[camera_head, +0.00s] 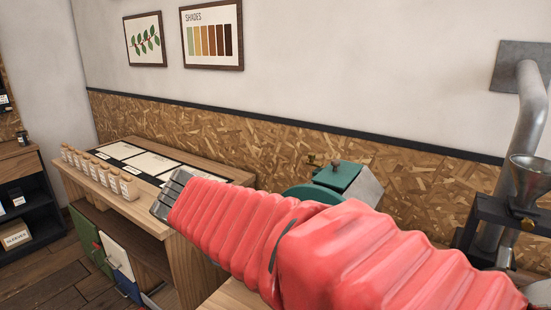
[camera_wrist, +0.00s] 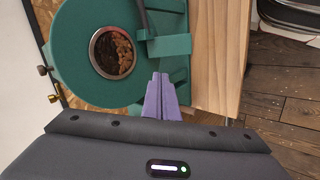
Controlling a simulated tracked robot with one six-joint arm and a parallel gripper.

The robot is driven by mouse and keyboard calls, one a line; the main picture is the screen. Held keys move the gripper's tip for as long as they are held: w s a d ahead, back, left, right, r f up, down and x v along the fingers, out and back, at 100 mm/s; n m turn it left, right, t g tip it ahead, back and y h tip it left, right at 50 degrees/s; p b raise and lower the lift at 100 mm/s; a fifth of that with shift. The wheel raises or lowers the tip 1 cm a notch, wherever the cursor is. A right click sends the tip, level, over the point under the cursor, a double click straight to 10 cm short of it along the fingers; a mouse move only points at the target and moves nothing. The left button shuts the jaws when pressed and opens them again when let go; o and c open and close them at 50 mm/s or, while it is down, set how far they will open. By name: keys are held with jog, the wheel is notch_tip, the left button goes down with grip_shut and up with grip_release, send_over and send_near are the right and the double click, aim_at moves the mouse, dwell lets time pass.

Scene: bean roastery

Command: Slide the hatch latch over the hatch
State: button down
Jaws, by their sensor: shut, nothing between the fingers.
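In the wrist view, a green roaster front (camera_wrist: 75,65) carries a round metal-rimmed window or hatch (camera_wrist: 112,53) with brown beans showing behind it. To its right, a green block (camera_wrist: 168,45) with a dark upright bar (camera_wrist: 143,18) looks like the latch; it stands beside the round opening, not across it. My gripper (camera_wrist: 160,76) has purple fingers, shut together and empty. Their tips are just below the green block; I cannot tell if they touch it. In the head view, the green machine (camera_head: 337,176) is partly hidden by my red-sleeved arm, and the finger tips do not show.
In the head view, a table with several small jars (camera_head: 100,172) stands left, and a metal funnel (camera_head: 530,178) stands right.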

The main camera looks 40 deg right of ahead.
jog(key=w+d+r+h, duration=0.3)
jog(key=w+r+h, duration=0.2)
jog(key=w, duration=0.3)
jog(key=w+d+r+g+h, duration=0.1)
jog(key=w+d+r+h, duration=0.3)
jog(key=w+r, duration=0.2)
jog(key=w, duration=0.2)
jog(key=shift+w+m+h, duration=0.3)
jog(key=shift+w+h, duration=0.1)
jog(key=s+d, duration=0.2)
jog(key=d, duration=1.1)
jog(key=shift+s+f, duration=0.15)
jog(key=shift+s, duration=0.15)
